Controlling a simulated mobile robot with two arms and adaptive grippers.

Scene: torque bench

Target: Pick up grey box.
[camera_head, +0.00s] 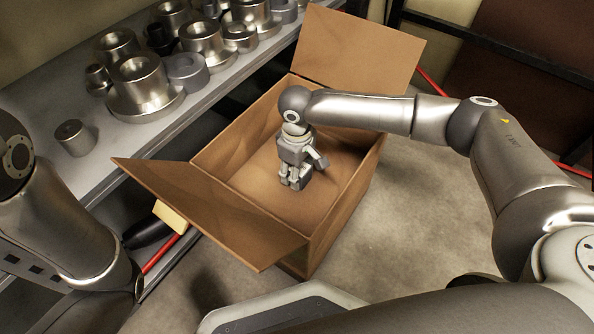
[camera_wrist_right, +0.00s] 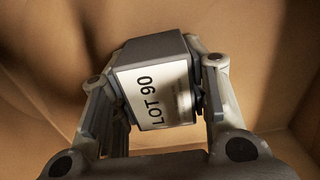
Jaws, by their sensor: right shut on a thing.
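The grey box (camera_wrist_right: 152,48) shows in the right wrist view, with a white label reading "LOT 90" on the face toward the camera. My right gripper (camera_wrist_right: 158,88) is shut on it, one finger against each side. In the head view my right gripper (camera_head: 295,178) points down inside the open cardboard box (camera_head: 240,205). There the gripper largely hides the grey box, and I cannot tell whether it touches the cardboard floor. My left arm is at the left edge of the head view, but its gripper does not show.
A grey bench (camera_head: 160,135) runs along the upper left, with several metal flanged parts and a small cylinder (camera_head: 75,138) on it. The cardboard box's raised flaps (camera_head: 360,50) stand around its opening. Concrete floor (camera_head: 400,215) is clear to the right of it.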

